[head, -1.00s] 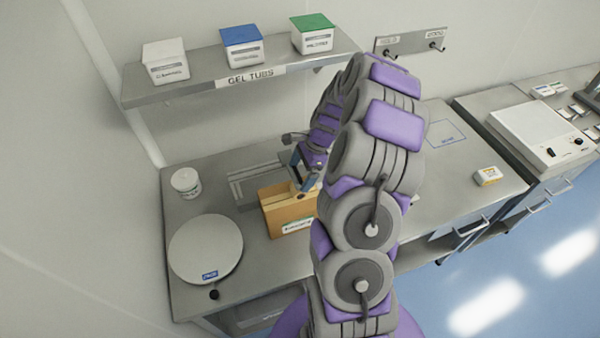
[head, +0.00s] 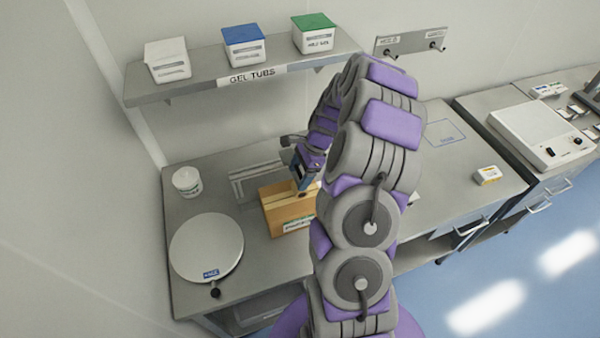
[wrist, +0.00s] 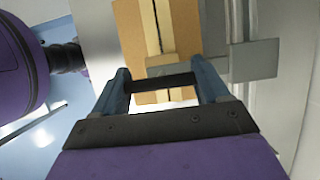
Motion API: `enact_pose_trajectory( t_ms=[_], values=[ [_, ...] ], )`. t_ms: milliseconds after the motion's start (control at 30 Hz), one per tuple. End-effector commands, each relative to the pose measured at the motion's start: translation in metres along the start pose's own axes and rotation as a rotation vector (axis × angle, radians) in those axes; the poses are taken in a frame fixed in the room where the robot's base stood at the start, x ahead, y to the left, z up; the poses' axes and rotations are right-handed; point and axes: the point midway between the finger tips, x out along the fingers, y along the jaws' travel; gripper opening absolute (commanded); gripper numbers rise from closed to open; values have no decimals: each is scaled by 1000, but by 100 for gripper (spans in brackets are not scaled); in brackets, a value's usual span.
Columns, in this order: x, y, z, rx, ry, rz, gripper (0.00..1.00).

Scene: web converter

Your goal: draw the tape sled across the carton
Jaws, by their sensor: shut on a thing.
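The brown carton (head: 284,213) stands on the steel bench in the head view, with a pale seam along its top and a label on its front side. In the wrist view the carton (wrist: 190,22) lies beyond my fingers. My gripper (head: 301,182) is over the carton's top. In the wrist view my gripper (wrist: 162,82) is shut on a dark bar, which looks like the tape sled's handle. A flat grey plate (wrist: 254,60), seemingly part of the sled, reaches across the carton and past its right edge. The sled's underside is hidden.
A grey metal frame (head: 243,184) lies behind the carton. A round scale (head: 206,248) and a white tub (head: 186,181) are to the left. A shelf (head: 190,88) with gel tubs overhangs the back.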

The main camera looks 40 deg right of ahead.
Motion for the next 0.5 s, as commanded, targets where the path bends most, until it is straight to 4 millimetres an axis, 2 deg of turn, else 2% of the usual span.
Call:
enact_pose_trajectory(
  t_ms=[33, 233, 367, 500],
  values=[
    [-1, -1, 0, 0, 2, -4, 40],
    [-1, -1, -1, 0, 1, -5, 21],
    [-1, -2, 3, -2, 0, -4, 20],
    [8, -2, 29, -7, -2, -1, 20]
  ],
)
